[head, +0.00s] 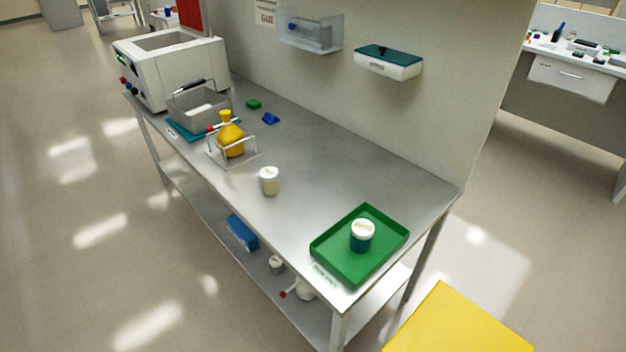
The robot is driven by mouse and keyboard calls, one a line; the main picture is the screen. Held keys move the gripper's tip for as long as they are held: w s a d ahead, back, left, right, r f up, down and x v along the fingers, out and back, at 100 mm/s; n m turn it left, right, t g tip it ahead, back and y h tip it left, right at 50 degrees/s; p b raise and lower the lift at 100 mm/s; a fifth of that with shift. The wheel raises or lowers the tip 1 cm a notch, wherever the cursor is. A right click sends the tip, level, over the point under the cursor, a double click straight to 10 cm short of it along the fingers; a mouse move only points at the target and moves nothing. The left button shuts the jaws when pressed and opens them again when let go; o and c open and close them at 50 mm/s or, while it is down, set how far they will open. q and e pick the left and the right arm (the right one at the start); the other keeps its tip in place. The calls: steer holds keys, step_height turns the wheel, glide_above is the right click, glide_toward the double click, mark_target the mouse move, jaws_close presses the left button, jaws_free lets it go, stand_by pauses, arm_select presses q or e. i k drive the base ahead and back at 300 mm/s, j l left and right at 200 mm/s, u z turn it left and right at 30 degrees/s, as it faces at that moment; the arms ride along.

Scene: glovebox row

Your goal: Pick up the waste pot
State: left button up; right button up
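Two lidded pots stand upright on the steel bench (325,170). A cream pot with a white lid (269,182) stands on the bare top near the front edge, left of the green tray. A teal pot with a white lid (362,237) stands in the green tray (334,262) at the near right end. The lettering is too small to read, so I cannot tell which is the waste pot. A third small pale pot (276,265) is on the lower shelf, partly hidden by the bench edge. Neither of my grippers is in view.
A yellow flask (229,137) stands in a wire holder, with a grey basket (190,108) and a white box-shaped machine (170,70) beyond. Small green (253,104) and blue (271,118) items lie behind. A yellow flat surface (465,325) is at lower right. Bench between pots and wall is clear.

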mark_target(269, 177)
steer(key=i+j+z, duration=0.1)
steer(key=j+z, duration=0.15)
steer(key=z, duration=0.2)
steer(key=j+z, duration=0.2)
steer(key=z, duration=0.3)
steer(key=j+z, duration=0.3)
steer(key=z, duration=0.15)
